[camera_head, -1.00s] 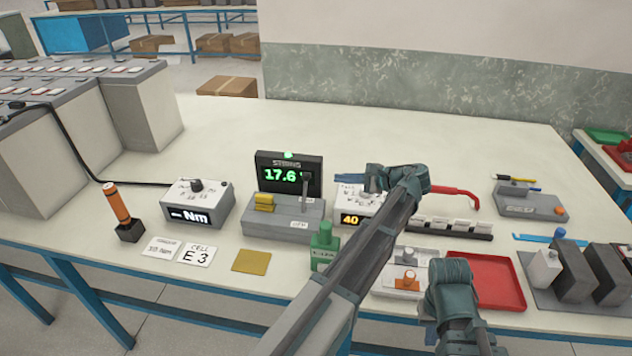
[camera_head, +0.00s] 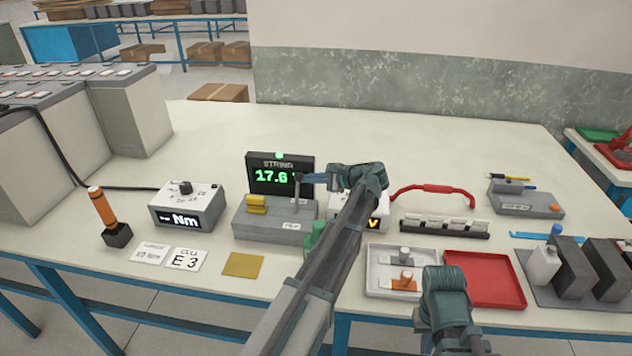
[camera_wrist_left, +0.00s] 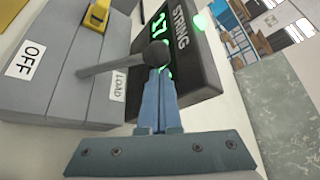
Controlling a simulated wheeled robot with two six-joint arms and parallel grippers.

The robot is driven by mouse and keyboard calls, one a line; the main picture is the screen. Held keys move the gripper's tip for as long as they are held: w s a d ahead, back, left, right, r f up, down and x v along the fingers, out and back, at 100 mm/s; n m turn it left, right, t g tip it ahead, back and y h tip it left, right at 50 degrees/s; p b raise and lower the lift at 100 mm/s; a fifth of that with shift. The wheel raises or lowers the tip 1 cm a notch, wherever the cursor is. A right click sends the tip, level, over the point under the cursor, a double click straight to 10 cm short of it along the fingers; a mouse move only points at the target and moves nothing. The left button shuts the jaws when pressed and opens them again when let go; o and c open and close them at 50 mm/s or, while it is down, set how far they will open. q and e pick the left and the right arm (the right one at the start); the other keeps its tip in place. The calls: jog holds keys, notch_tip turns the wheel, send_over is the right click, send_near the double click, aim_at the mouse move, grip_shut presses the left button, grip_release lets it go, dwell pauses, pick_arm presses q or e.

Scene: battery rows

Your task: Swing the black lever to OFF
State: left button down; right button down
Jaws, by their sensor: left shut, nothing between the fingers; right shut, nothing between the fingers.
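The black lever (camera_head: 297,190) stands upright on a grey switch box (camera_head: 262,224), in front of a dark display (camera_head: 264,190) reading 17.6 in green.
A yellow handle (camera_head: 256,203) sits on the same box. A white meter (camera_head: 188,205) stands left; another (camera_head: 374,222) is partly behind my left arm. A green bottle (camera_head: 316,238) stands close in front. A red tray (camera_head: 484,280) lies right. The table behind is clear.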

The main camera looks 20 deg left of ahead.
pick_arm(q)
jog(key=shift+s+a, duration=0.1)
dwell(0.4)
jog(key=shift+s+r, duration=0.2)
jog(key=shift+s+n+t, duration=0.1)
jog(key=shift+n+t, duration=0.2)
jog(key=shift+s+r, duration=0.15)
jog(key=shift+s+d+r+n+t+y+b, duration=0.3)
jog(key=shift+s+r+n+y+b, duration=0.1)
jog(key=shift+s+n, duration=0.25)
jog(key=s+n+b, duration=0.1)
jog(key=s, duration=0.2)
jog(key=s+d+n+t+y+b, duration=0.1)
jog(key=s+b, duration=0.1)
jog(key=s+d+n+y+b, duration=0.1)
jog(key=s+n, duration=0.1)
jog(key=s, duration=0.1)
jog(key=shift+s+d+r+t, duration=0.2)
jog(key=shift+s+d+t, duration=0.05)
jog(key=shift+s+t, duration=0.05)
jog(key=shift+s+d+f+n+y+b, duration=0.1)
jog(key=shift+s+d+n+y+b, duration=0.15)
jog(key=shift+s+b, duration=0.3)
